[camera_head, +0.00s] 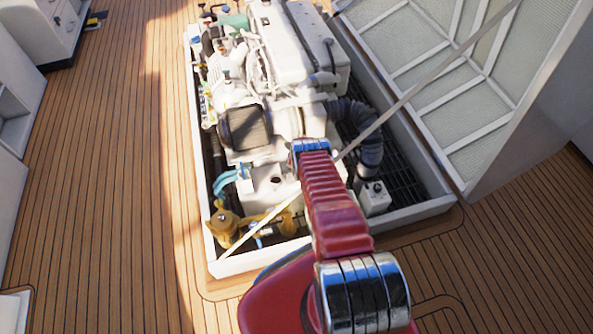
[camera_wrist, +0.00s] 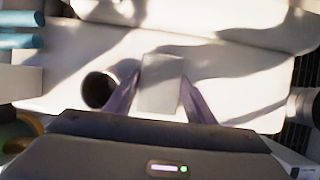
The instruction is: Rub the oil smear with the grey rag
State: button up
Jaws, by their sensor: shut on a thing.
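In the wrist view my gripper (camera_wrist: 160,78) has its two purple-tinted fingers on either side of a flat grey piece, which looks like the grey rag (camera_wrist: 162,92). The fingers are shut on it. It shows over a white engine surface (camera_wrist: 235,85); I cannot tell whether it touches it. A dark round patch (camera_wrist: 98,90) lies just left of the left finger; I cannot tell whether it is the oil smear or an opening. In the head view my arm hides the gripper and the rag.
The white engine (camera_head: 290,50) sits in an open floor hatch with a pale raised rim (camera_head: 203,200). The hatch lid (camera_head: 450,70) stands open at right, with a thin strut (camera_head: 420,88) crossing the opening. A ribbed grey hose (camera_head: 368,145) runs beside the engine.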

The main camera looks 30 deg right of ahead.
aim_at(285, 177)
jog(key=shift+a, duration=0.15)
jog(key=shift+w+a+f, duration=0.1)
jog(key=shift+w+a, duration=0.05)
jog(key=shift+a, duration=0.55)
jog(key=shift+w+a+f, duration=0.1)
jog(key=shift+a, duration=0.75)
jog(key=shift+s+f, duration=0.1)
jog(key=shift+s+d, duration=0.25)
jog(key=shift+d, duration=0.55)
jog(key=shift+s+d, duration=0.25)
jog(key=shift+d, duration=0.7)
jog(key=shift+s+d, duration=0.2)
jog(key=shift+d, duration=0.55)
jog(key=shift+d+r, duration=0.2)
jog(key=shift+d, duration=0.4)
